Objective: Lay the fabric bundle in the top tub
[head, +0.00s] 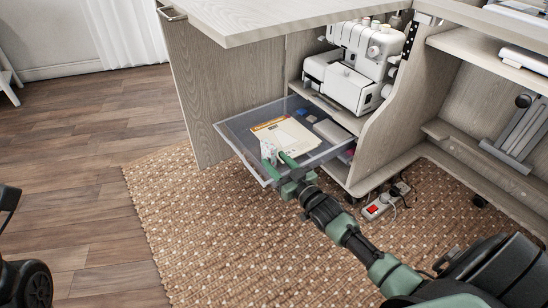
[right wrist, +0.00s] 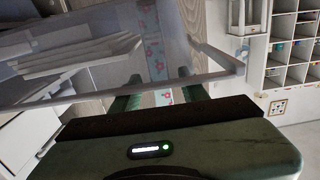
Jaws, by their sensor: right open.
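The top tub (head: 238,150) is a clear, grey-rimmed drawer pulled out from the cabinet. It also shows in the right wrist view, with its rim (right wrist: 90,92) close to the fingers. My right gripper (head: 279,163) is at the tub's front edge, its green fingers open. The fabric bundle (head: 267,151), pale and floral, shows small by the fingers. In the right wrist view, the blue-green fabric with red flowers (right wrist: 152,45) lies beyond and between the open fingers (right wrist: 160,98). I cannot tell whether it touches the tub floor. My left gripper is out of view.
The tub holds pattern papers (head: 287,133), a small blue item and a grey box (head: 332,131). A white serger (head: 352,65) stands on the shelf behind it. The cabinet door (head: 205,95) stands left of the tub. A power strip (head: 380,205) lies on the woven rug (head: 190,235).

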